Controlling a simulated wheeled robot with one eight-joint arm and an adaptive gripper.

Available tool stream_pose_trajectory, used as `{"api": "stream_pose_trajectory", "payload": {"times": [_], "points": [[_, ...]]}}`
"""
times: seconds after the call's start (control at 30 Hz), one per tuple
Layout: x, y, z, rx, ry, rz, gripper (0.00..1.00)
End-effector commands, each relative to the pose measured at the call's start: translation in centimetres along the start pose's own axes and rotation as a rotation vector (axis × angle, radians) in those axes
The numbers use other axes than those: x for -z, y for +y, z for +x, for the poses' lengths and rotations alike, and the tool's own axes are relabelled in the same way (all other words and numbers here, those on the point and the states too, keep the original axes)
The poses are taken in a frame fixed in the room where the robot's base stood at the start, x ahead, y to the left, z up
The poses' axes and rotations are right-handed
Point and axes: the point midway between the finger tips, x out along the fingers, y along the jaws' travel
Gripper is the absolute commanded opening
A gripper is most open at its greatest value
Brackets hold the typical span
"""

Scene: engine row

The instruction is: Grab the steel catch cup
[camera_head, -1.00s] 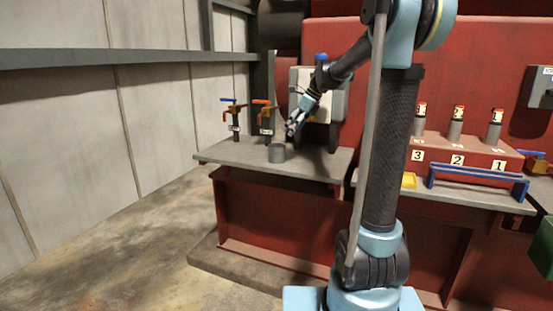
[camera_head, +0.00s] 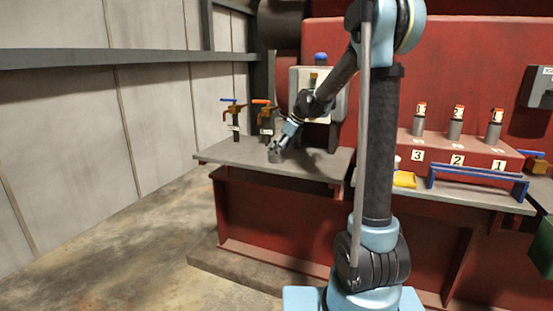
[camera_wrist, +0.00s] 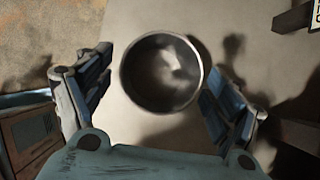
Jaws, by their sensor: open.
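The steel catch cup (camera_wrist: 162,74) is a round, grey, open-topped cup standing upright on the left bench. In the wrist view I look down into it, and its inside appears empty. My gripper (camera_wrist: 158,92) is open, with one finger to the left of the cup and the other to the right. The left finger shows a gap to the cup; the right finger is very close to its rim, and I cannot tell if it touches. In the head view my gripper (camera_head: 275,150) is down at the cup (camera_head: 275,157) and partly hides it.
Two valves with orange and blue handles (camera_head: 265,112) stand behind the cup on the bench (camera_head: 225,152). A grey box (camera_head: 338,98) is behind my forearm. The bench's front is clear.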

Motion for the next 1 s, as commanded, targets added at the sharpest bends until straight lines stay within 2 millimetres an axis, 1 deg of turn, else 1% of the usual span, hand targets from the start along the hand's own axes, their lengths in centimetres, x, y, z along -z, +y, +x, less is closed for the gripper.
{"api": "stream_pose_trajectory", "payload": {"times": [0.03, 0.13, 0.2, 0.37, 0.4, 0.47, 0.5, 0.6, 0.9, 1.0], "points": [[-0.1, 0.0, 0.8, 0.0, 0.0, -0.001, 0.84], [0.0, 0.0, 1.8, 0.0, 0.0, -0.001, 0.84], [0.0, 0.0, 2.1, 0.0, 0.0, 0.0, 0.84], [0.0, 0.0, 2.1, 0.0, 0.0, 0.0, 0.84], [0.0, 0.0, 2.1, 0.0, 0.0, 0.0, 0.8], [0.0, 0.0, 2.1, 0.0, 0.0, 0.0, 0.66], [0.0, 0.0, 2.1, 0.0, 0.0, 0.0, 0.57], [0.0, 0.0, 2.1, 0.0, 0.0, 0.0, 0.36], [0.0, 0.0, 2.0, 0.0, 0.0, 0.0, 0.35], [-0.2, 0.0, 1.6, 0.0, 0.0, 0.0, 0.35]]}}
